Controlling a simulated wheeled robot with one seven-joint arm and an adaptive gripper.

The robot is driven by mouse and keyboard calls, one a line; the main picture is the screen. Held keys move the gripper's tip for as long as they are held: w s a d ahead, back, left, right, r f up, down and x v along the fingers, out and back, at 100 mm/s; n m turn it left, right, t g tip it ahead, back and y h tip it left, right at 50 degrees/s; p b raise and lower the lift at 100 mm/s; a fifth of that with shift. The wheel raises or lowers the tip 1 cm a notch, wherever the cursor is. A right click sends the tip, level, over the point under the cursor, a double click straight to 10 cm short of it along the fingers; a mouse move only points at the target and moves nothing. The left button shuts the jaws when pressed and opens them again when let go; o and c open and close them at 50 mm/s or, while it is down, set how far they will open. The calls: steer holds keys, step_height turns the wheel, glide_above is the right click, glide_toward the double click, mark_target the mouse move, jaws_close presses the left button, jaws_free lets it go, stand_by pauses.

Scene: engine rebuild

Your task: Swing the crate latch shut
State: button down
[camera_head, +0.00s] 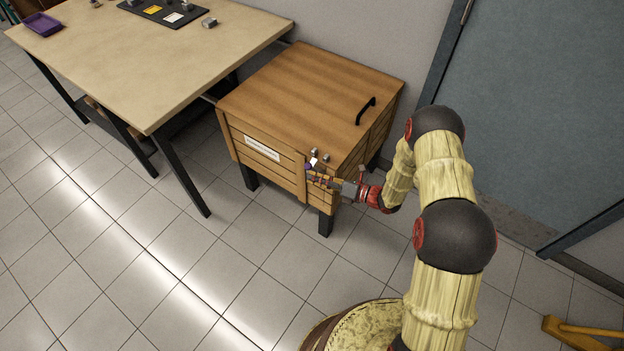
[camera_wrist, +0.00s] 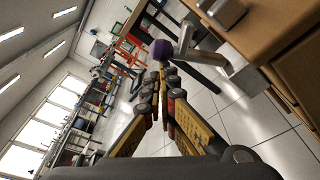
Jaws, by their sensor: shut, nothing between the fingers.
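The wooden crate (camera_head: 306,88) stands on dark legs, its lid down and a black handle on top. Its latch (camera_head: 313,162) is at the front edge near the right corner. In the wrist view the latch is a grey metal lever (camera_wrist: 184,42) with a purple ball knob (camera_wrist: 161,49) at its end, standing out from the wood. My gripper (camera_head: 311,177) is shut and empty at the crate's front right corner. In the wrist view its fingertips (camera_wrist: 162,72) lie just below the purple knob; I cannot tell whether they touch it.
A workbench (camera_head: 165,60) stands left of the crate, with a purple tray (camera_head: 42,24) and a dark mat with small parts. A grey-blue door (camera_head: 540,110) is behind my arm. The tiled floor in front is clear. A yellow object (camera_head: 580,333) lies at lower right.

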mark_target(312, 166)
steer(key=w+r+m, duration=0.1)
steer(key=w+d+m+y+p, duration=0.1)
steer(key=m, duration=0.1)
steer(key=shift+d+r, duration=0.25)
steer(key=shift+r, duration=0.1)
steer(key=shift+w+d+r+p, duration=0.2)
steer(key=shift+w+d+p, duration=0.05)
steer(key=shift+w+p, duration=0.05)
stand_by(0.4)
